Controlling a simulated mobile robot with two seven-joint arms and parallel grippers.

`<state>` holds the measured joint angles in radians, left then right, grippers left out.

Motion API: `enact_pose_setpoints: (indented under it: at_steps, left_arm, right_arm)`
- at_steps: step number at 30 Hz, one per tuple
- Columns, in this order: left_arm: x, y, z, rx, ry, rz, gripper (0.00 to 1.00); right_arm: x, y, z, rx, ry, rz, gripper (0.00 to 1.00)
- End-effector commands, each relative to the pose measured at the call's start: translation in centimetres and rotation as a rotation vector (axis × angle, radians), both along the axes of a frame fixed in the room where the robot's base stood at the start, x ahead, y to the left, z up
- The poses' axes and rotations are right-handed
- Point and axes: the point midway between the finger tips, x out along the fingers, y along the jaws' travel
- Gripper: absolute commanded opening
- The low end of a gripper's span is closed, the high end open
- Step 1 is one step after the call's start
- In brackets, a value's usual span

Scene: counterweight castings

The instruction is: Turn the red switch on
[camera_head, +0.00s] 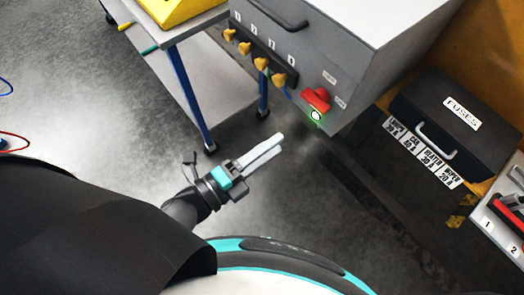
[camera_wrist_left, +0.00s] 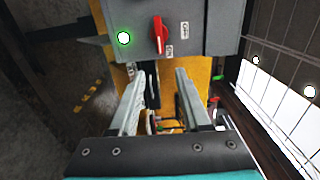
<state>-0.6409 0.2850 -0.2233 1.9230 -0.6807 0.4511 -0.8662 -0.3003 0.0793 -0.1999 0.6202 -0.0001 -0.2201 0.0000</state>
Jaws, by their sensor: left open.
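The red switch (camera_head: 317,98) is a rotary handle on the front of the grey cabinet (camera_head: 345,65), at its lower right corner. A lit green-white lamp (camera_head: 316,116) sits just below it. In the left wrist view the switch (camera_wrist_left: 158,36) is at the top middle, with the lamp (camera_wrist_left: 123,38) to its left. My right gripper is not seen.
Several yellow knobs (camera_head: 261,63) line the cabinet's front, left of the switch. A metal cart (camera_head: 180,60) with blue legs stands at left. A black FUSES case (camera_head: 455,120) lies at right. Open floor surrounds my left gripper.

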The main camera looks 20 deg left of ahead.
Motion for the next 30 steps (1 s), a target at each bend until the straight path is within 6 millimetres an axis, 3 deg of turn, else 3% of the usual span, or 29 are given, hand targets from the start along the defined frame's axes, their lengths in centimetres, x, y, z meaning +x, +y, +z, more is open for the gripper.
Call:
enact_pose_setpoints:
  at_steps: [7,25,28,30]
  left_arm:
    - [-1.5,1.1,0.0,0.0,0.0,0.0,0.47]
    - [-1.5,1.1,0.0,-0.001,0.001,0.001,0.47]
    - [-1.3,1.4,-1.1,-0.011,0.032,0.016,0.47]
    - [-1.0,2.1,-3.1,-0.034,0.098,0.05,0.47]
  right_arm:
    - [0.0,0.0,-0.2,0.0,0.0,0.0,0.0]
    - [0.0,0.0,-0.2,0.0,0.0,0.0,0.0]
    - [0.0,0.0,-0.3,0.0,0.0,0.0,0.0]
    - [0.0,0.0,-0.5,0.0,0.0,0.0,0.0]
